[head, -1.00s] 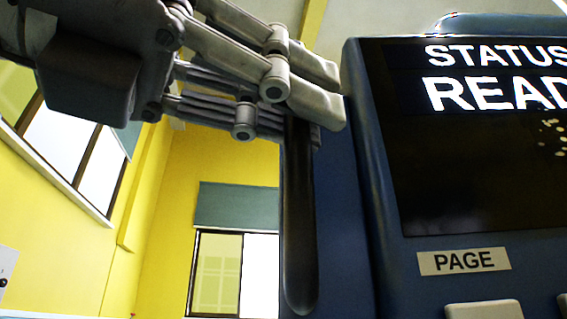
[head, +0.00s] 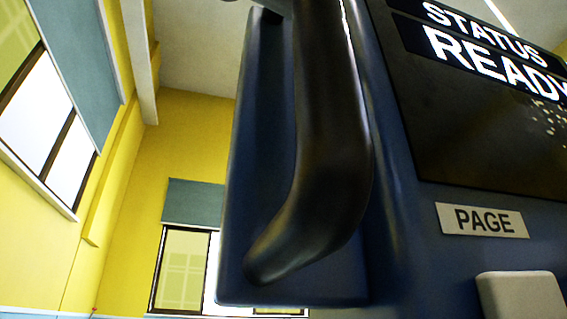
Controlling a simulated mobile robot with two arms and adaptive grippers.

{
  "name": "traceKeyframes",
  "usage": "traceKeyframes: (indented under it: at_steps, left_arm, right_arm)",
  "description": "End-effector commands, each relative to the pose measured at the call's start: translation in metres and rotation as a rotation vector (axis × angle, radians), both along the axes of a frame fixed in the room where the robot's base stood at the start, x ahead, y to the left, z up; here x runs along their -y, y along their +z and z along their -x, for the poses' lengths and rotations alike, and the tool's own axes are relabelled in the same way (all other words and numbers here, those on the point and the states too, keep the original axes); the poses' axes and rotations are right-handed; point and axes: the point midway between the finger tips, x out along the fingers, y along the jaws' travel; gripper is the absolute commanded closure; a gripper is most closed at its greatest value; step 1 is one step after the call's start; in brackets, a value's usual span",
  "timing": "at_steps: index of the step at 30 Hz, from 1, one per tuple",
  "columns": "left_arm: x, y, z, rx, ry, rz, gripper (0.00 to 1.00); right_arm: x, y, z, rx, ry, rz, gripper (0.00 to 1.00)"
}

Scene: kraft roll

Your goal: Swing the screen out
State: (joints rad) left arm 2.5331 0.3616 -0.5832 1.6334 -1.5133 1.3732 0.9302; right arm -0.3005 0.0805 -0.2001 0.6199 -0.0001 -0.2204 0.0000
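The screen (head: 470,130) is a dark display in a blue housing at the right of the head view, reading STATUS READY. A black handle (head: 330,130) runs down the left side of the blue housing and curves in to the left at its lower end. The upper end of the handle is cut off by the top edge. A small grey piece shows at the top edge by the handle, too little to tell what it is. Neither gripper's fingers can be made out in this view.
A PAGE label (head: 482,220) and a pale button (head: 522,296) sit below the screen. Behind are yellow walls (head: 185,130), a window with a teal blind (head: 194,203) and another window at the left. The space left of the housing looks open.

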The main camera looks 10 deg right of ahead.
Motion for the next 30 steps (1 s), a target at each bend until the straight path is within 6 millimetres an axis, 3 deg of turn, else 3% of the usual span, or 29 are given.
traceKeyframes:
  at_steps: [12, 13, 18, 30]
  left_arm:
    - [0.0020, 0.0016, 0.0102, 0.004, -0.020, 0.007, 1.00]
    - [0.0020, 0.0014, 0.0103, 0.004, -0.020, 0.007, 0.84]
    - [0.0020, 0.0011, 0.0099, 0.004, -0.019, 0.006, 0.65]
    - [0.0018, 0.0004, 0.0078, 0.003, -0.015, 0.004, 0.65]
  right_arm:
    - [-0.0002, 0.0002, -0.0016, 0.003, 0.000, -0.001, 0.60]
    - [-0.0003, 0.0001, -0.0017, 0.003, 0.000, -0.001, 0.60]
    - [-0.0007, 0.0001, -0.0021, 0.003, 0.000, -0.001, 0.60]
    - [-0.0007, -0.0001, -0.0017, 0.003, -0.001, -0.001, 0.60]
